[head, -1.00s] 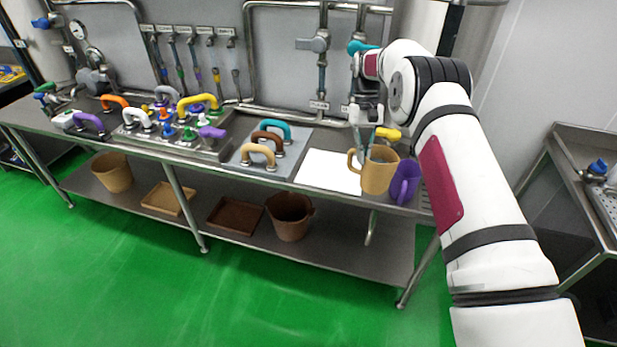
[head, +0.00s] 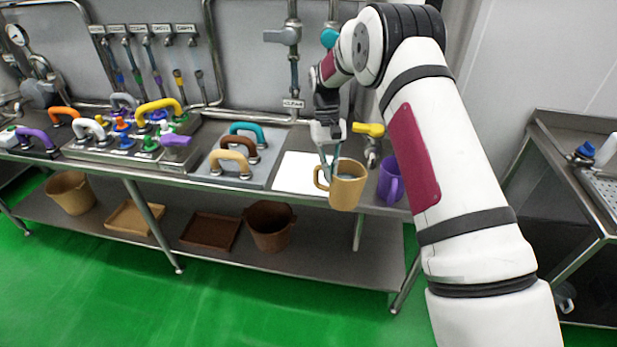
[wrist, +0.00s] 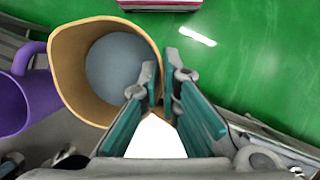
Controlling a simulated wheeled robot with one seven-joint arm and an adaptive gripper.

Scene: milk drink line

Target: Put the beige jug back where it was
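The beige jug (head: 347,188) is at the front edge of the counter, upright, its handle to the left in the head view. Its base overlaps the counter edge there; I cannot tell how high it is held. In the wrist view, the jug (wrist: 70,62) is seen from above with a grey surface inside. My gripper (head: 329,166) has its teal fingers closed at the jug's rim on the handle side. In the wrist view, the fingertips (wrist: 163,84) are close together with the rim between them. The handle is hidden there.
A purple jug (head: 391,181) stands close on the right. A white sheet (head: 292,173) lies left of the beige jug. A yellow-handled tap (head: 369,129) is behind. A plate with teal, brown and beige handles (head: 210,176) is further left. Brown containers (head: 271,228) sit on the lower shelf.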

